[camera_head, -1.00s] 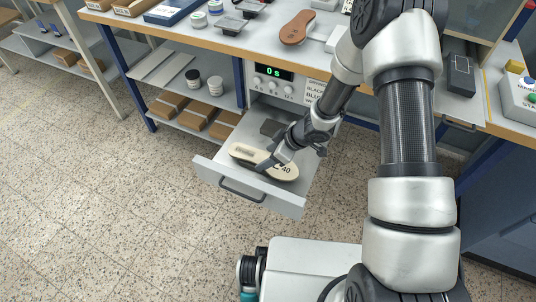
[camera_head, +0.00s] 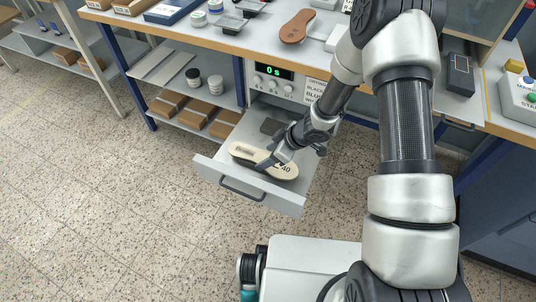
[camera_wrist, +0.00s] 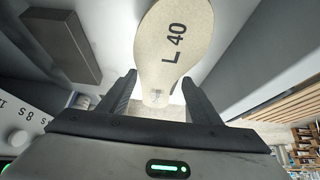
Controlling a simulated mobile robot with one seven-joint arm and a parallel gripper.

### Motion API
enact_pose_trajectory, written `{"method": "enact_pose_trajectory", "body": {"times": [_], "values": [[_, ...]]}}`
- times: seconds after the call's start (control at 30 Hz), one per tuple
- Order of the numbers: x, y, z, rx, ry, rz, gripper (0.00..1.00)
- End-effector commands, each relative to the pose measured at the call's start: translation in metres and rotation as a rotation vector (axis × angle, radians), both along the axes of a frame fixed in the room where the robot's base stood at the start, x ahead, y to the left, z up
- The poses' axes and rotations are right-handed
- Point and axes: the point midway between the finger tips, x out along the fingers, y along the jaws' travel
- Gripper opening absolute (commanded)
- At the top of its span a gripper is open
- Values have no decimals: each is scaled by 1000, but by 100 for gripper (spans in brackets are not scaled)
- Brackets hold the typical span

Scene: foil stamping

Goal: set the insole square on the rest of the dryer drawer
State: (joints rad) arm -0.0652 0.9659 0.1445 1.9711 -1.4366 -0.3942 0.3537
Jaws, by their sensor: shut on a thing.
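The cream insole (camera_head: 244,151) lies lengthwise across the open dryer drawer (camera_head: 290,202), low over its floor or on the rest; I cannot tell whether it touches. In the wrist view the insole (camera_wrist: 172,50) shows the print "L 40", with one rounded end between the fingers. My gripper (camera_head: 268,165) is shut on the insole from above; its two dark fingers also show in the wrist view (camera_wrist: 159,78). The rest under the insole is hidden. A dark grey block (camera_head: 271,127) sits at the back of the drawer, apart from the insole.
The bench (camera_head: 225,38) above holds a brown sole (camera_head: 297,26), jars and trays. Brown boxes (camera_head: 195,115) stand on the shelf left of the drawer. The floor in front is clear.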

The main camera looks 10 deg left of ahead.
Motion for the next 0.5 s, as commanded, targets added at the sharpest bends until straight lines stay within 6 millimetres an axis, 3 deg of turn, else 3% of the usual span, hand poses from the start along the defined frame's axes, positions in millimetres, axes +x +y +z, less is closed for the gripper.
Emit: {"method": "enact_pose_trajectory", "body": {"times": [0.43, 0.47, 0.5], "values": [[0, 0, -1, 0, 0, 0, 35], [0, 0, -1, 0, 0, 0, 60], [0, 0, -1, 0, 0, 0, 66]]}}
